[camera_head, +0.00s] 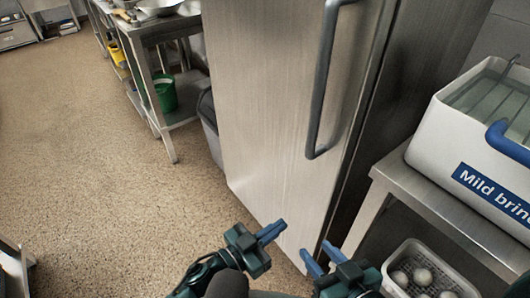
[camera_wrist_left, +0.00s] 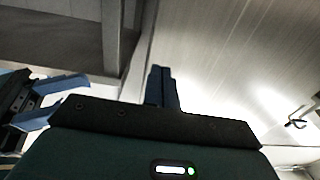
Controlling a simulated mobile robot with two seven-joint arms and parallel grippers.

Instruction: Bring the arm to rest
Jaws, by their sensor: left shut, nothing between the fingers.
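My left gripper (camera_head: 284,226) is at the bottom middle of the head view, in front of the steel cabinet door (camera_head: 275,100). Its blue fingers are together with nothing between them. In the left wrist view the same fingers (camera_wrist_left: 162,72) stand side by side, shut and empty. My right gripper (camera_head: 316,250) is lower and to the right in the head view, near the foot of the cabinet. Its two blue fingers are spread apart with nothing between them. It also shows at the left edge of the left wrist view (camera_wrist_left: 62,100).
A white "Mild brine" container (camera_head: 445,140) with a blue handle stands on a steel table (camera_head: 420,190) at the right. Below is a basket (camera_head: 400,257) with whitish round items. The cabinet handle (camera_head: 322,90) sticks out. Open floor (camera_head: 90,150) lies at the left.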

